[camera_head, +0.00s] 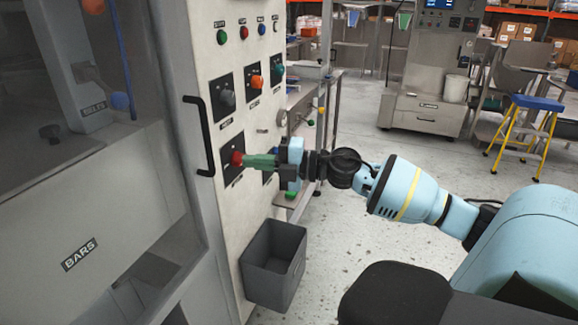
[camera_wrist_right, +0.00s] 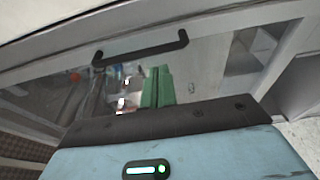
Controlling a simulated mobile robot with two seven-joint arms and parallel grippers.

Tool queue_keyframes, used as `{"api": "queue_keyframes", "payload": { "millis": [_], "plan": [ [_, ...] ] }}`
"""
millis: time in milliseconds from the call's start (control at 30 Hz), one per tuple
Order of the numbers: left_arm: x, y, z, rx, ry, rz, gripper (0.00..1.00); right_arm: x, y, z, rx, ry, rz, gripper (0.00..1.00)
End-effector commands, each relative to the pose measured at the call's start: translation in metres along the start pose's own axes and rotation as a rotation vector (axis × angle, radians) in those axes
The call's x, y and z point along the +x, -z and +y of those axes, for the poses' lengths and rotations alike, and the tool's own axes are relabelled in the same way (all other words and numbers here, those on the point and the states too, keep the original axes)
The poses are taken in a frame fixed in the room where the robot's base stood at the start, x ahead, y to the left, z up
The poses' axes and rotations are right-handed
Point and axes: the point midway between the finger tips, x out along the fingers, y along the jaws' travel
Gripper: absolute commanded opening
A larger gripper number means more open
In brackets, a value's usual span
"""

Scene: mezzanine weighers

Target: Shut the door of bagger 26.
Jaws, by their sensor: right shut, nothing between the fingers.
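A grey machine with a tall door stands at the left of the head view. A black bar handle (camera_head: 199,137) is upright near the door's right edge, and it also shows in the right wrist view (camera_wrist_right: 141,48). No number 26 is readable. I cannot tell whether the door is fully closed or slightly ajar. My right gripper (camera_head: 250,160) is shut and empty, its green fingers pointing left towards the handle. It is to the right of the handle and appears apart from it. Its fingers also show in the right wrist view (camera_wrist_right: 157,86). My left gripper is not in view.
A pale control panel (camera_head: 247,120) with several knobs lies right beside the handle; a red knob (camera_head: 237,158) appears at my right fingertips, contact unclear. A grey bin (camera_head: 273,262) hangs below. A yellow-legged step stool (camera_head: 530,135) stands far right. The floor between is clear.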

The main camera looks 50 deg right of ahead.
Motion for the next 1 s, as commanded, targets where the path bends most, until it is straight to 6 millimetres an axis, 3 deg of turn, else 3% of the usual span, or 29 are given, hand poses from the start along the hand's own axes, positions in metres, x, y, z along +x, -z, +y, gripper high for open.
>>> {"api": "queue_keyframes", "payload": {
  "millis": [233,600,1000],
  "plan": [
    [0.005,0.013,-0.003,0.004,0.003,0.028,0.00,-0.023,0.001,-0.002,0.002,0.004,0.001,0.00],
    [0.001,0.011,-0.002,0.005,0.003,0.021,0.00,-0.056,0.003,0.000,0.001,0.001,0.001,0.00],
    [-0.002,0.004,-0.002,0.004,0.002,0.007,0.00,-0.070,0.003,0.001,-0.001,0.001,0.001,0.00]
  ]
}}
